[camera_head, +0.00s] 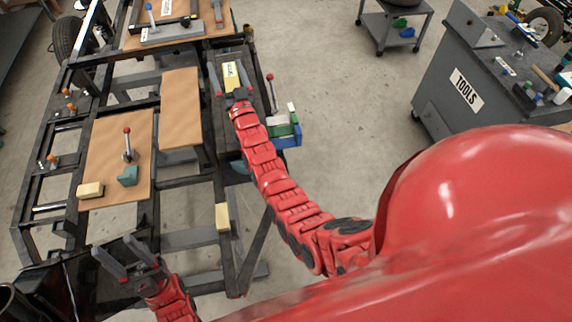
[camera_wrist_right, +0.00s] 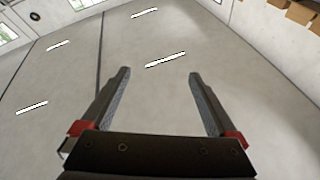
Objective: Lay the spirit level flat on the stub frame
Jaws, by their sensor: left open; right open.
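A yellow labelled piece (camera_head: 231,76) shows between the fingers of my right gripper (camera_head: 230,74) in the head view. I cannot tell for sure that it is the spirit level. My right gripper is open; its wrist view (camera_wrist_right: 158,85) shows nothing between the fingers, only a pale surface with bright strips beyond. A dark metal frame (camera_head: 68,111) with bars fills the left of the head view; which part is the stub frame is unclear. My left gripper (camera_head: 112,254) is open and empty near the frame's lower edge.
Brown boards (camera_head: 180,105) lie on the frame. One carries a red-knobbed lever (camera_head: 127,143), a teal block (camera_head: 128,176) and a pale yellow block (camera_head: 90,190). Green and blue items (camera_head: 284,134) sit right of the frame. A grey tool cabinet (camera_head: 450,90) stands right. Floor between is clear.

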